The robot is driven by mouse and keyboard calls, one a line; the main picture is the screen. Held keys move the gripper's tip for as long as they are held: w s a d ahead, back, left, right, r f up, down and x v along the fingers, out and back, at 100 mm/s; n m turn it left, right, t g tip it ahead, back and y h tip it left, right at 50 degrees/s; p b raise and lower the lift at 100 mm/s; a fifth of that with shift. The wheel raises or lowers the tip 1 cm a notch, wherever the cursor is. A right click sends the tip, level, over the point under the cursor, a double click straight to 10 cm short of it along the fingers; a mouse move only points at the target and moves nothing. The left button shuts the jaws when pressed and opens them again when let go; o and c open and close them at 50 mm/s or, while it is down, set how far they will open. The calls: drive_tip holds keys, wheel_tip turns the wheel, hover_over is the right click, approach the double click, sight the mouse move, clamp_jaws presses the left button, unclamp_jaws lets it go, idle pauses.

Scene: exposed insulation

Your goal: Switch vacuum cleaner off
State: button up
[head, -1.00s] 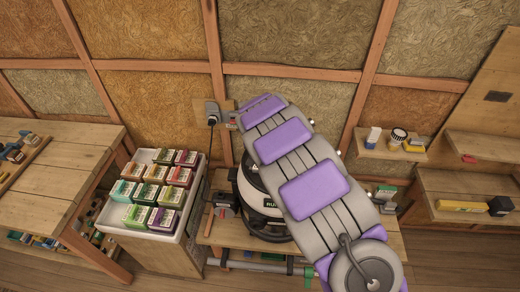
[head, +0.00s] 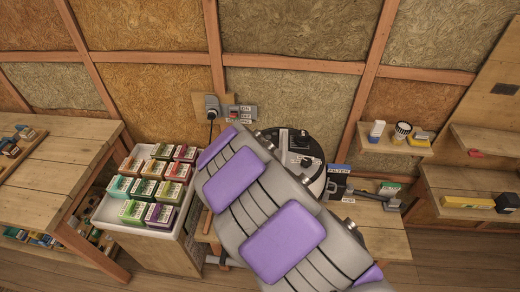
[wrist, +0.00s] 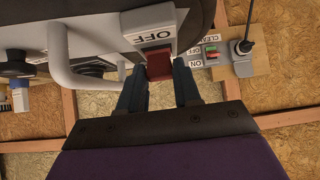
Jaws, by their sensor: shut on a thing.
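The vacuum cleaner (head: 312,143), round with a black and white top, stands behind my arm in the head view. In the wrist view, the picture is upside down and the vacuum's body (wrist: 105,15) fills the top. A red switch (wrist: 159,66) sits beside a white plate marked OFF (wrist: 152,36). My gripper (wrist: 159,78) has its two dark fingers on either side of the red switch and is shut on it. The exact contact at the fingertips is hard to see. In the head view my arm hides the gripper and the switch.
A wall panel (head: 241,113) with red and green buttons and a plugged socket (head: 212,104) are close by; the panel also shows in the wrist view (wrist: 220,56). A white tray of boxes (head: 108,213) stands left.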

drive_tip(key=shift+s+f, duration=0.1)
drive_tip(key=shift+f, duration=0.1)
drive_tip(key=o, duration=1.1)
drive_tip(key=shift+a, duration=0.15)
drive_tip(key=shift+c, duration=0.2)
drive_tip(key=shift+r, duration=0.15)
